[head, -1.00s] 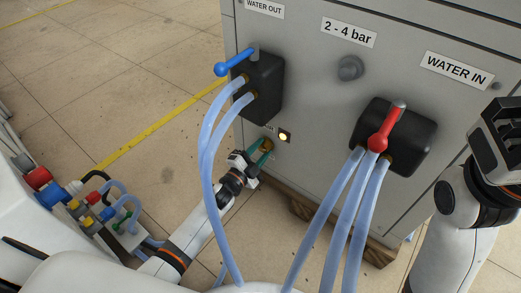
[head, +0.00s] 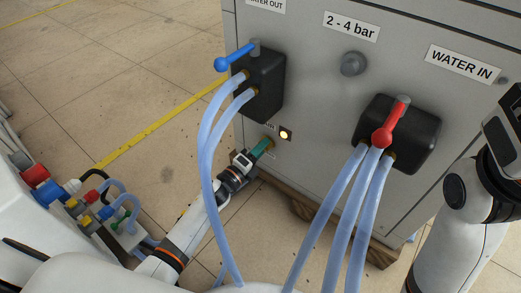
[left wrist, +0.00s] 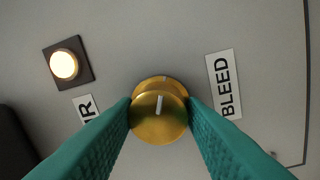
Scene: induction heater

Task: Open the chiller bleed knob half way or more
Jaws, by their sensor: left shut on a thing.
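The brass bleed knob (left wrist: 160,125) is in the middle of the left wrist view, on the grey cabinet front beside a BLEED label (left wrist: 224,84). A white line on its face stands almost upright in that view. My left gripper (left wrist: 159,116) has its teal fingers pressed on both sides of the knob. In the head view my left gripper (head: 262,147) reaches the lower left of the cabinet front, and its fingers mostly cover the knob. My right gripper (head: 508,125) is at the right edge, partly cut off, away from the knob.
A lit yellow button (head: 285,134) is just above right of the knob. Blue hoses (head: 208,150) hang in front of my left arm from a black block with a blue lever (head: 235,58). A red lever (head: 390,122) and more hoses are to the right.

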